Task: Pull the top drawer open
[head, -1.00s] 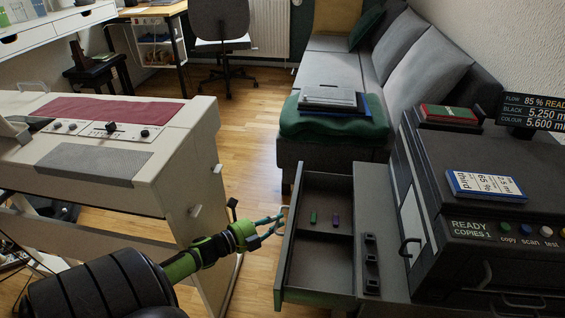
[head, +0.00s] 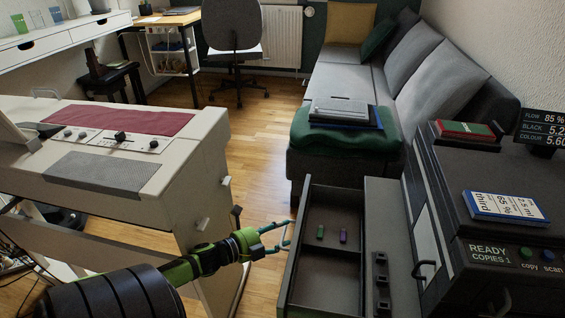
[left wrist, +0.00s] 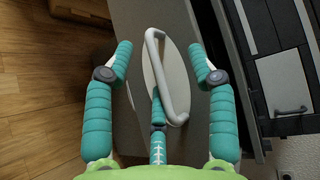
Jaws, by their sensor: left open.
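The top drawer (head: 290,250) stands open in the head view, pulled out to the left from the grey cabinet (head: 378,215). A small green block (head: 320,232) and a purple block (head: 343,236) lie inside it. My left gripper (head: 289,234) is at the outer face of the drawer front. In the left wrist view, my open left gripper (left wrist: 163,62) has its fingers on either side of a white bar handle (left wrist: 155,65), with gaps visible. The handle sits on a pale round plate on the drawer front (left wrist: 138,20). My right gripper is not in view.
A grey sofa (head: 345,85) is behind.

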